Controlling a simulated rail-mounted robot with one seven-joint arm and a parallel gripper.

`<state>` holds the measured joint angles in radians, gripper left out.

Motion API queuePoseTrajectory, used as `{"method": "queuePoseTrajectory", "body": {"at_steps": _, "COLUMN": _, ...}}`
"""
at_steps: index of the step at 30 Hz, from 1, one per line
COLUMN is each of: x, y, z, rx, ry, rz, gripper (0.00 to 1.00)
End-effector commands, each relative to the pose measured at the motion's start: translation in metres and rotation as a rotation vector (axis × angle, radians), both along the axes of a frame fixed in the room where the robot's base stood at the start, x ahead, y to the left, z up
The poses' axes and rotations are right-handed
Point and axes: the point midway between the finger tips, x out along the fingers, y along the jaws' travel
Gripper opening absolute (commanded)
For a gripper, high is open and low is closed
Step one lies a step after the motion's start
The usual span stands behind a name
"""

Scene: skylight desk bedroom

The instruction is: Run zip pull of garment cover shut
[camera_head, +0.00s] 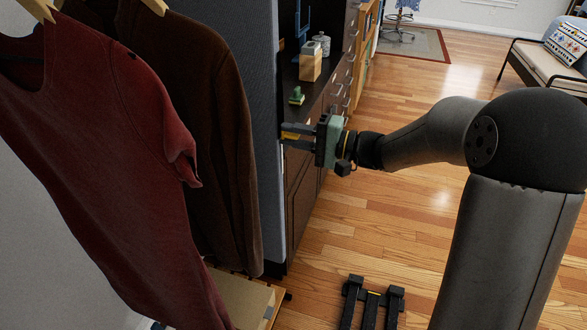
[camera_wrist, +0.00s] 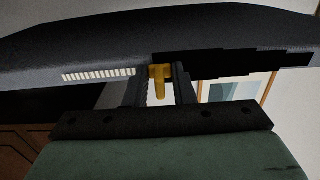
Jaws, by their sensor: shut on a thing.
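The garment cover (camera_head: 252,90) hangs as a tall blue-grey panel beside the clothes in the head view. In the wrist view it spans the top as a dark grey band (camera_wrist: 60,50). My gripper (camera_head: 289,135) is at the cover's right edge, its fingers pointing left. It is shut on the yellow zip pull (camera_wrist: 160,84), which sits between both fingers. Pale zip teeth (camera_wrist: 98,74) run left of the pull. To its right is a black gap with stepped edges (camera_wrist: 230,64). The rest of the zip line is hidden.
A red shirt (camera_head: 110,150) and a brown jacket (camera_head: 215,130) hang left of the cover. A dark cabinet (camera_head: 335,90) with a wooden block (camera_head: 310,66) on top stands behind it. A box (camera_head: 240,300) lies below. Open wooden floor is on the right.

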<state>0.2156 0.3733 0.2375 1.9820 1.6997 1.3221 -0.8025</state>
Motion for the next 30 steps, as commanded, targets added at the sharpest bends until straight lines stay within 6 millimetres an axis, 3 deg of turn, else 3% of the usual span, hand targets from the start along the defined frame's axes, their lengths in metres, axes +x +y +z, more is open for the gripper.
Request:
{"method": "queuePoseTrajectory", "body": {"at_steps": 10, "x": 0.000, "y": 0.000, "z": 0.019, "rx": 0.002, "ry": -0.001, "rz": 0.000, "gripper": 0.00}}
{"method": "queuePoseTrajectory", "body": {"at_steps": 30, "x": 0.000, "y": 0.000, "z": 0.028, "rx": 0.001, "ry": -0.001, "rz": 0.000, "gripper": 0.00}}
